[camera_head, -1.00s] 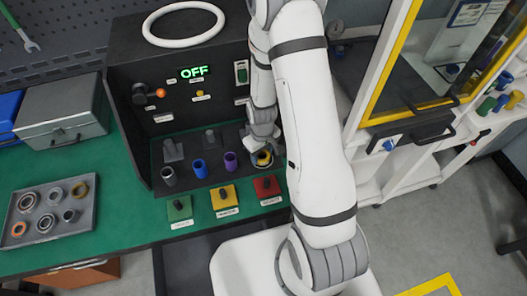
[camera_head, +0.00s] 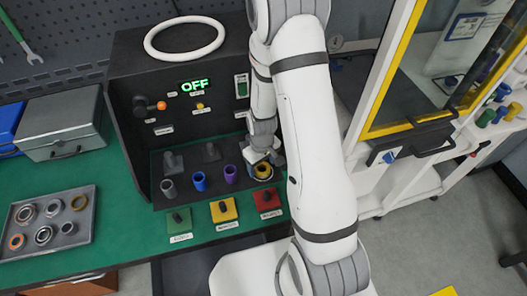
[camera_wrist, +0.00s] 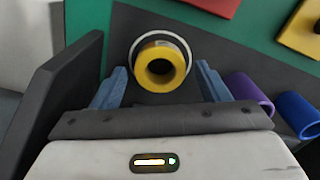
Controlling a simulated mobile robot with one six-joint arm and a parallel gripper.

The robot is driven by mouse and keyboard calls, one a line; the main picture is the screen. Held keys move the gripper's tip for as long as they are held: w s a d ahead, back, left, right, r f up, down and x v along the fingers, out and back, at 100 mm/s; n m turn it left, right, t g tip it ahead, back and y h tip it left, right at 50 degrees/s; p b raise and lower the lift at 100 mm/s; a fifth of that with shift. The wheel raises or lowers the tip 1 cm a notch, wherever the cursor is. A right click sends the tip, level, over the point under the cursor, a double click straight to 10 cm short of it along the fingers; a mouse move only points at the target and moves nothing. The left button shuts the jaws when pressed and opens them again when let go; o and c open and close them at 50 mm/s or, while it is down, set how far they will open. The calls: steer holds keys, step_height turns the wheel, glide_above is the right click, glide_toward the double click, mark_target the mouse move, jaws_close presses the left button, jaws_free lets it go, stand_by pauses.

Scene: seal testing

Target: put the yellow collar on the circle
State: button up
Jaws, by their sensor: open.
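The yellow collar (camera_wrist: 160,65) stands upright on the dark shelf of the test stand. A thin white circle (camera_wrist: 160,33) shows around its base in the wrist view, and the collar appears to stand inside it. In the head view the collar (camera_head: 262,170) is at the right end of the row of sleeves. My gripper (camera_wrist: 161,69) is open, with one blue-grey finger on each side of the collar and visible gaps between. In the head view my gripper (camera_head: 264,154) is just behind and above the collar, partly hidden by my arm.
A purple sleeve (camera_wrist: 249,92) and a blue sleeve (camera_wrist: 298,112) stand beside the collar. A dark wall (camera_wrist: 52,95) is close to my gripper's left in the wrist view. Red (camera_head: 267,201), yellow (camera_head: 223,211) and green (camera_head: 179,222) blocks sit in front. A parts tray (camera_head: 85,232) lies left.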

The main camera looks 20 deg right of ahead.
steer(key=s+r+m+t+b, duration=0.1)
steer(key=s+r, duration=0.1)
steer(key=r, duration=0.9)
steer(key=s+r+m, duration=0.1)
steer(key=s+r, duration=0.1)
steer(key=r, duration=0.8)
steer(key=s+r+m+t, duration=0.2)
steer(key=s+r, duration=0.7)
steer(key=s, duration=0.1)
steer(key=shift+s+d, duration=0.3)
